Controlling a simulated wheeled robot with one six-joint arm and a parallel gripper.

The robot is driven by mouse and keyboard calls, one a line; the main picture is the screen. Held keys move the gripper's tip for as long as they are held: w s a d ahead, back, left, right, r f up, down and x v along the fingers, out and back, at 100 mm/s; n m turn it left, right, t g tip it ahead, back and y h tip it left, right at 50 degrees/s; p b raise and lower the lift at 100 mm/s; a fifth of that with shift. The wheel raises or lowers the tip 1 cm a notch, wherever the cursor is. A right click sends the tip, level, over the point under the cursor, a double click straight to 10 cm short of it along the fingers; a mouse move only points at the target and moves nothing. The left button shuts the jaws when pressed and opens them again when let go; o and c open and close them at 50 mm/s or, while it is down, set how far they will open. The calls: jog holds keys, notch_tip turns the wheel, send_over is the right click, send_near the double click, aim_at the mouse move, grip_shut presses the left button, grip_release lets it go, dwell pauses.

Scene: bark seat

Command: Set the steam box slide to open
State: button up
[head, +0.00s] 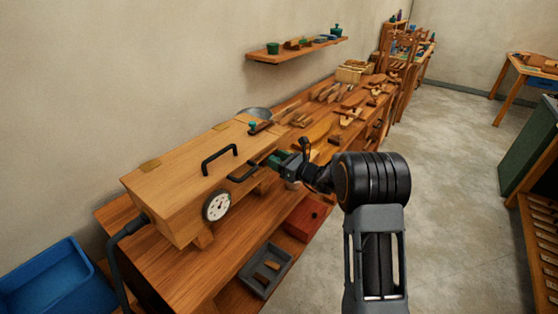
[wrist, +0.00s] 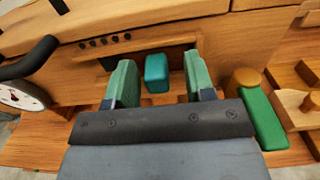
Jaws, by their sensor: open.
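The steam box (head: 165,190) is a long wooden chest on the bench, with a black lid handle and a round dial; part of its front shows in the wrist view (wrist: 215,32). A teal block-shaped knob (wrist: 157,72), which looks like the slide's grip, sits at a recessed slot in that front, below several dark holes. My gripper (wrist: 160,80) is open, its green pads on either side of the knob with a gap showing at each side. In the head view my gripper (head: 276,162) is at the box's right front, and the knob cannot be made out there.
A white dial gauge (head: 216,206) and a black handle (head: 220,158) stand out from the box near my gripper. A green block (wrist: 264,120) lies at the right. Wooden tools crowd the bench beyond the box.

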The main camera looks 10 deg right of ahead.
jog(key=b+v, duration=0.2)
jog(key=v, duration=1.1)
jog(key=shift+s+d, duration=0.25)
jog(key=shift+d, duration=0.05)
jog(key=s+a+f+n+g+h, duration=0.2)
jog(key=s+f+n+g+h, duration=0.15)
jog(key=s+n+g, duration=0.35)
jog(key=s+a+f+n+g+h, duration=0.2)
jog(key=s+a+f+n+g, duration=0.15)
jog(key=s+n, duration=0.55)
jog(key=s+d+r+n+t+h, duration=0.1)
jog(key=s+r+n+h, duration=0.6)
jog(key=n, duration=0.4)
jog(key=shift+s+d, duration=0.25)
jog(key=shift+s, duration=0.45)
